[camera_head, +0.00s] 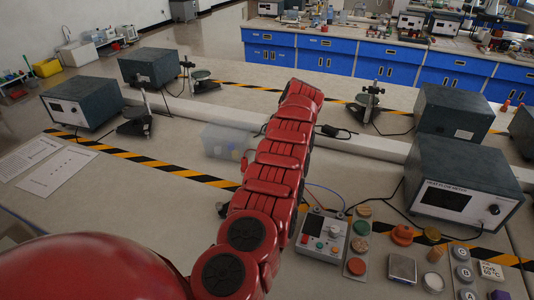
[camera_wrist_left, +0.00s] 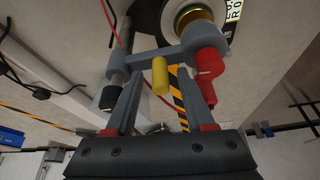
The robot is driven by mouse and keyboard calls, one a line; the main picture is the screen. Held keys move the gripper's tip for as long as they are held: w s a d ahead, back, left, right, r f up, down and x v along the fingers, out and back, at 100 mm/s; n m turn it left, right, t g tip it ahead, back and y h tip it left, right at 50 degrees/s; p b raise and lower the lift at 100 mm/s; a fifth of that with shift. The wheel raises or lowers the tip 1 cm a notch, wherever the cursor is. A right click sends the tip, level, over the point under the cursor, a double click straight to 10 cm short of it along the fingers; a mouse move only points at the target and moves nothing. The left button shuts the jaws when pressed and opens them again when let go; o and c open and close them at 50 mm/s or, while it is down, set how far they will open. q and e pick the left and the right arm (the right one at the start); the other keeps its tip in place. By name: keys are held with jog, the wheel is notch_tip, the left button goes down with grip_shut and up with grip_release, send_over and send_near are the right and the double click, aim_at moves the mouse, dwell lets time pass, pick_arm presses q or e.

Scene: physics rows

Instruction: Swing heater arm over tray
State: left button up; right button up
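My left arm, red, crosses the middle of the head view and hides its own gripper there. In the left wrist view my left gripper (camera_wrist_left: 160,85) has two grey fingers apart. A small yellow cylinder (camera_wrist_left: 160,76) shows between the fingertips, below a grey crossbar (camera_wrist_left: 152,58). The crossbar has a red knob (camera_wrist_left: 207,62) at its right end; it may be the heater arm, but I cannot tell for sure. Contact with the fingers is unclear. A round disc with a brass-coloured centre (camera_wrist_left: 195,16) is beyond. I cannot make out the tray. My right gripper is not in view.
A clear plastic box (camera_head: 222,142) stands left of my arm. A control box (camera_head: 322,236) with coloured buttons stands right of it, near a dark meter box (camera_head: 462,187). Several stands and dark boxes line the bench.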

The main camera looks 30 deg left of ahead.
pick_arm(q)
jog(key=shift+d+r, duration=0.15)
jog(key=shift+r, duration=0.35)
jog(key=p+v, duration=0.7)
jog(key=v, duration=0.9)
jog(key=shift+r, duration=0.2)
jog(key=shift+w, duration=0.1)
